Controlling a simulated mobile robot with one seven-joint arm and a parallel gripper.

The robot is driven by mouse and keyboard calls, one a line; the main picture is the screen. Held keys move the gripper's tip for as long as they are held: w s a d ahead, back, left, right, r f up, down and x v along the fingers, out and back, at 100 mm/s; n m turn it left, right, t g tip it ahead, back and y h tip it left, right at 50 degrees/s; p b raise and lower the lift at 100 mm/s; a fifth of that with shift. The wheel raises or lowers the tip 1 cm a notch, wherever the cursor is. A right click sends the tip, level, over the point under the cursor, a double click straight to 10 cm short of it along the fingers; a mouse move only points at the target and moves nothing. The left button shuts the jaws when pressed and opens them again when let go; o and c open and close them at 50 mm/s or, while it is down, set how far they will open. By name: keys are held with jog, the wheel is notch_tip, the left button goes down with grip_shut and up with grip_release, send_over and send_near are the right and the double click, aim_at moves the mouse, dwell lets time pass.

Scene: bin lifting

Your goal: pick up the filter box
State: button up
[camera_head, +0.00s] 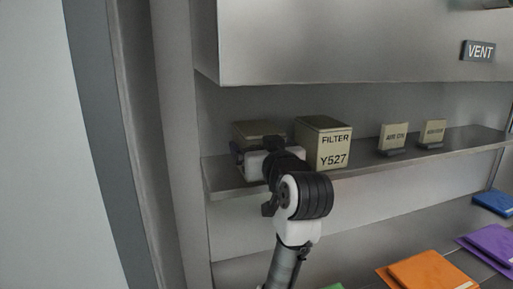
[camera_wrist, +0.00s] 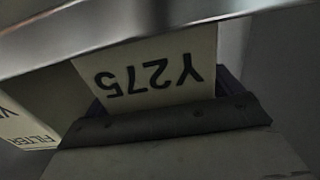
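A beige filter box (camera_head: 258,129) stands on the left end of the shelf, partly hidden behind my gripper (camera_head: 262,158). In the wrist view its front (camera_wrist: 150,72) reads Y275 upside down. There my gripper (camera_wrist: 162,98) is close up against the box, with dark bluish finger parts showing at both its sides. I cannot tell whether they press on it. A second beige box (camera_head: 323,147), marked FILTER Y527, stands just to the right. It also shows at the left edge of the wrist view (camera_wrist: 25,126).
The grey shelf (camera_head: 228,184) has a front edge that crosses the wrist view (camera_wrist: 130,35). Two small beige labelled blocks (camera_head: 393,137) (camera_head: 433,132) stand further right. A cabinet (camera_head: 330,45) overhangs the shelf. A wall panel (camera_head: 185,150) is close on the left. Orange (camera_head: 425,272) and purple (camera_head: 490,243) items lie below.

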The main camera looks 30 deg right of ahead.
aim_at(262, 130)
jog(key=c, duration=0.9)
jog(key=shift+w, duration=0.1)
jog(key=shift+c, duration=0.2)
jog(key=shift+r, duration=0.1)
jog(key=shift+s+r+b, duration=0.15)
jog(key=shift+s+b, duration=0.05)
jog(key=shift+b, duration=0.3)
jog(key=r, duration=0.2)
jog(key=r+b, duration=0.1)
jog(key=r, duration=0.1)
jog(key=r+b, duration=0.1)
jog(key=r, duration=0.1)
jog(key=shift+s+a+r, duration=0.1)
jog(key=shift+s+r, duration=0.15)
jog(key=shift+s, duration=0.05)
jog(key=b+v, duration=0.5)
jog(key=v, duration=1.4)
